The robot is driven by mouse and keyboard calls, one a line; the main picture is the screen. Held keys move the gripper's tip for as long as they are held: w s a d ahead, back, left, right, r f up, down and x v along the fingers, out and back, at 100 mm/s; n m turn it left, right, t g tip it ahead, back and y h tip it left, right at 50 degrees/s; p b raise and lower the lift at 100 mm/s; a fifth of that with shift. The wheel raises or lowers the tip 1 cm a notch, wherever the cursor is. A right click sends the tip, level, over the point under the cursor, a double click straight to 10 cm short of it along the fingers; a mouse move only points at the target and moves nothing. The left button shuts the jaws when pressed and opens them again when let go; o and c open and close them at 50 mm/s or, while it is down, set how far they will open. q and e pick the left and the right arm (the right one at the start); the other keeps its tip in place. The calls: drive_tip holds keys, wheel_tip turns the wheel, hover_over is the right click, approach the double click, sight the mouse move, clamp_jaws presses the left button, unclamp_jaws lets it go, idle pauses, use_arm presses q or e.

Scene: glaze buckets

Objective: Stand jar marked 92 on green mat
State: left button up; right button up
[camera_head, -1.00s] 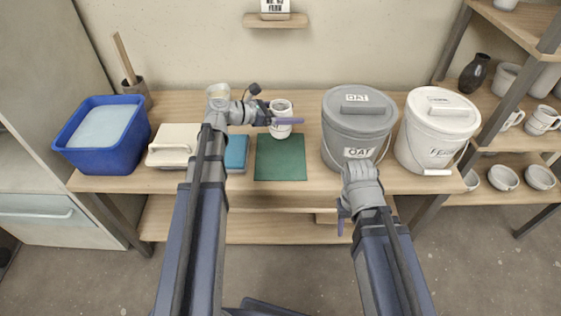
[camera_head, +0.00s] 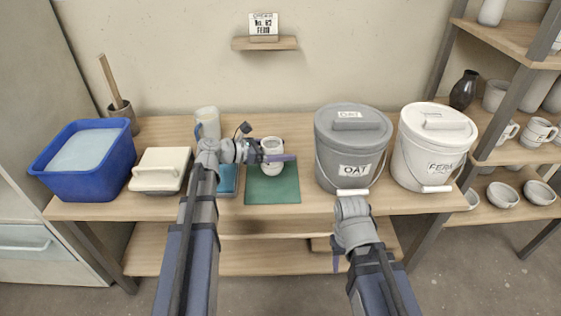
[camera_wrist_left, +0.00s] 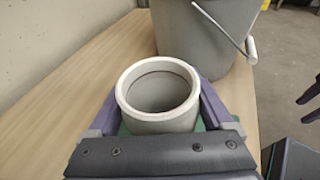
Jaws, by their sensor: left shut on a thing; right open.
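A white open-topped jar (camera_head: 272,148) is held upright by my left gripper (camera_head: 270,159). In the left wrist view the jar (camera_wrist_left: 158,92) sits between the two purple fingers of the shut gripper. No number on it is readable. In the head view the jar overlaps the back part of the green mat (camera_head: 273,190). Green shows just around its base in the wrist view. I cannot tell whether its base touches the mat. My right gripper (camera_head: 337,262) is open and empty, in front of the table's front edge.
Left of the mat are a blue tray (camera_head: 227,181), a pale jar (camera_head: 207,116), a cream lidded box (camera_head: 160,169) and a blue tub (camera_head: 83,185). A grey OAT bucket (camera_head: 350,150) and white FERN bucket (camera_head: 430,152) stand right. A wall shelf (camera_head: 264,43) holds a card reading No. 92 (camera_head: 263,25).

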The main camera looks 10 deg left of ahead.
use_arm(q)
drive_tip(key=shift+f+b, duration=1.4)
drive_tip(key=shift+f, duration=0.3)
drive_tip(key=shift+f, duration=0.15)
drive_tip(key=o, duration=1.5)
drive_tip(key=shift+r, duration=0.3)
drive_tip(key=shift+p+v, duration=1.8)
drive_tip(key=shift+v, duration=4.2)
drive_tip(key=shift+f, duration=0.15)
